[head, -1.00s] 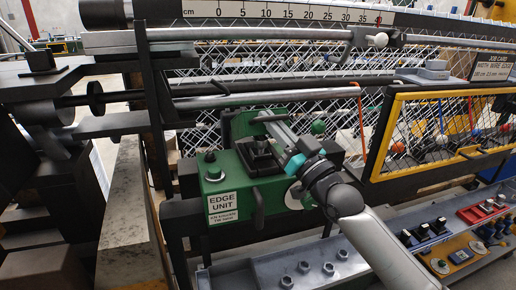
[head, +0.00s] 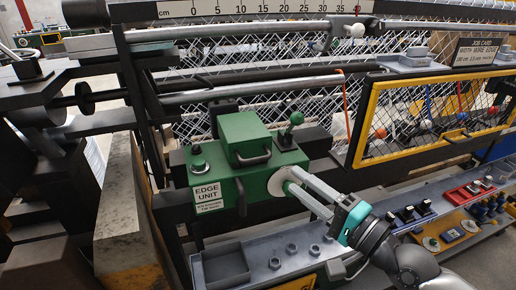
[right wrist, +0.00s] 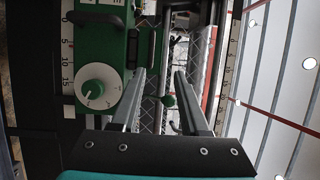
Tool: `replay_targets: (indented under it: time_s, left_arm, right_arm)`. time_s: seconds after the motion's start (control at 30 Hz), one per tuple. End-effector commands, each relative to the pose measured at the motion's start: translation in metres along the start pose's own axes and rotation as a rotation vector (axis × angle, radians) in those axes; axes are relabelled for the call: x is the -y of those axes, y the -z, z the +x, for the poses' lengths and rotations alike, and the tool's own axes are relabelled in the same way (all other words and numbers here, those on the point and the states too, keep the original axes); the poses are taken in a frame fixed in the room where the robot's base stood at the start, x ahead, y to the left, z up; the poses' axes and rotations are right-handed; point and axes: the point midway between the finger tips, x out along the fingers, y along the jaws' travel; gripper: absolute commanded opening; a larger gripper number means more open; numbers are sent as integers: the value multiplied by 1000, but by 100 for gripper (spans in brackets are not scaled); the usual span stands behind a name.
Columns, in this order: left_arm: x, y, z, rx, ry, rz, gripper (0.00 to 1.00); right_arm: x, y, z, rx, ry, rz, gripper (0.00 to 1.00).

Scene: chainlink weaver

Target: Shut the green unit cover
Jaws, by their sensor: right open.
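The green edge unit (head: 205,178) stands on the front of the machine. Its green cover (head: 243,130) lies down over the top of the housing, with a dark handle (head: 253,159) on its front. No gap shows under it. My right gripper (head: 293,180) is open and empty, its fingers in front of the unit's white dial, below and right of the cover. My left gripper is out of view.
A green-knobbed lever (head: 291,125) rises right of the cover. A yellow-framed mesh guard (head: 362,135) stands to the right. A grey bench with bolts (head: 275,263) and a tray (head: 225,266) runs below.

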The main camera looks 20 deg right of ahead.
Motion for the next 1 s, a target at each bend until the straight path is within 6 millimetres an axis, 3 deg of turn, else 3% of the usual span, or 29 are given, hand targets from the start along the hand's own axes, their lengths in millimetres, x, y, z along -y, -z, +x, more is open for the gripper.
replay_targets:
  time_s: [0.4, 0.8, 1.0]
  left_arm:
    - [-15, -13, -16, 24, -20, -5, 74]
    - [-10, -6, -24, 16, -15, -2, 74]
    - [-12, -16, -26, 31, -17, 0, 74]
  right_arm:
    - [2, 0, 49, -1, 4, 1, 45]
    - [1, 0, 103, 0, 1, 0, 45]
    - [0, -1, 122, 1, 0, 0, 45]
